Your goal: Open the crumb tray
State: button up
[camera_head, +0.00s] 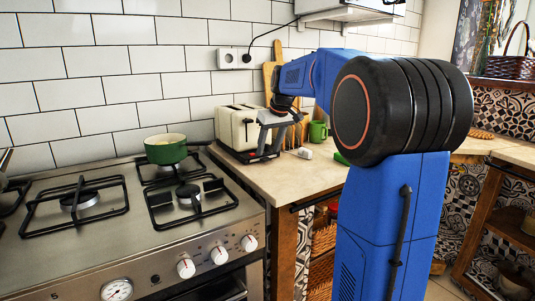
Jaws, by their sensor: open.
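A cream toaster (236,127) with a dark base stands on the wooden counter against the tiled wall. Its crumb tray cannot be made out clearly; the low part of the toaster's near right end is partly covered by my gripper. My gripper (265,151) is open and points down at that end, close to the toaster's base. I cannot tell whether it touches the toaster.
A stove (120,225) with a green pot (166,149) is left of the counter (290,178). A green mug (318,131), a small white item (304,153) and cutting boards (272,75) are near my gripper. A cord runs to a wall socket (235,58).

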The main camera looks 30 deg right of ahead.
aim_at(266, 159)
jog(key=shift+x, duration=1.55)
grip_shut()
jog(key=s, duration=1.5)
jog(key=shift+d, duration=0.25)
grip_release()
jog(key=shift+r, duration=0.1)
